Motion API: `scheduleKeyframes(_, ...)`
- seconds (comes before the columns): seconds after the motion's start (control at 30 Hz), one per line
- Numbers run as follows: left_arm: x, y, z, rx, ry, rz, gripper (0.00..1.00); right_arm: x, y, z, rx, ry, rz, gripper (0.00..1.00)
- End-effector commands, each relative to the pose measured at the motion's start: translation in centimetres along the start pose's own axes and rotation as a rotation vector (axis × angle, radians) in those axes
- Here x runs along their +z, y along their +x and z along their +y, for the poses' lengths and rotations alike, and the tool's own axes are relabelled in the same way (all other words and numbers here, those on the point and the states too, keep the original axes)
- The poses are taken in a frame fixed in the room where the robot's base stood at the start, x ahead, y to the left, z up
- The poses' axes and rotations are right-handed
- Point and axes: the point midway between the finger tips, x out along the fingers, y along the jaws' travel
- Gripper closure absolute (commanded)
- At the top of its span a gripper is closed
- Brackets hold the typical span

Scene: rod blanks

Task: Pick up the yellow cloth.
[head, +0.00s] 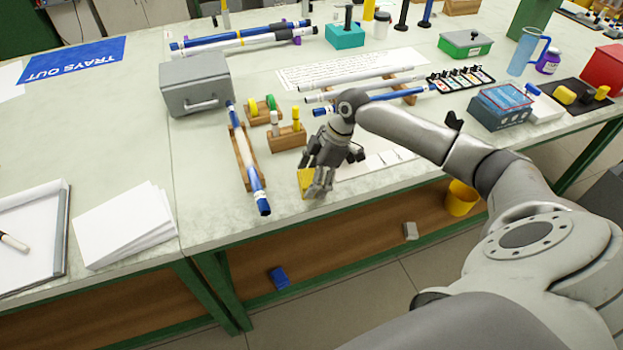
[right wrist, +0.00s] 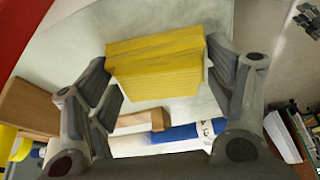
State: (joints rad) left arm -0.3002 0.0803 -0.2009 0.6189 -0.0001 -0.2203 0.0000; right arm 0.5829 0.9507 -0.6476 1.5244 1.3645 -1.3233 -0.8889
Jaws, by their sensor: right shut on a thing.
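The yellow cloth (head: 306,183) is a small folded block near the front edge of the table in the head view. In the right wrist view the yellow cloth (right wrist: 155,75) shows its layered edge and lies between the two fingers. My right gripper (head: 319,183) points down over the cloth and is shut on it, and partly hides it in the head view. I cannot tell whether the cloth still touches the table top. My left gripper is not in view.
A wooden rack (head: 245,158) with a blue and white rod stands left of the gripper. A wooden block (head: 287,138) with pegs is just behind. More rods (head: 357,83) lie farther back. A stack of white paper (head: 125,225) lies at left, with bare table between.

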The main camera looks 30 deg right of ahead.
Motion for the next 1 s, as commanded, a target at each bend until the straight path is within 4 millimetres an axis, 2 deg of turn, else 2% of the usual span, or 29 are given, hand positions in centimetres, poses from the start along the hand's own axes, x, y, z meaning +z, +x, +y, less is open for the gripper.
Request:
scheduleKeyframes(0.17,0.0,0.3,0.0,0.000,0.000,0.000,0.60,-0.5,-1.1,0.1,0.004,0.000,0.002,0.47)
scheduleKeyframes(0.3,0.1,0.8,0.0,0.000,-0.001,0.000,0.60,-1.2,-3.0,0.1,0.005,-0.002,0.001,0.47)
scheduleKeyframes(0.43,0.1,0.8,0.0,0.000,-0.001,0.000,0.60,-1.3,-5.3,-1.9,0.003,-0.004,-0.003,0.47)
scheduleKeyframes(0.6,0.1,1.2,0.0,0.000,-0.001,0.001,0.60,-1.6,-9.4,-5.2,0.003,-0.005,-0.006,0.47)
scheduleKeyframes(0.8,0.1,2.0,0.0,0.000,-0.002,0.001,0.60,-0.8,-11.4,-9.4,0.000,-0.002,-0.009,0.47)
scheduleKeyframes(1.0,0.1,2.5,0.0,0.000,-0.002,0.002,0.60,-0.5,-12.8,-11.6,0.001,0.001,-0.006,0.47)
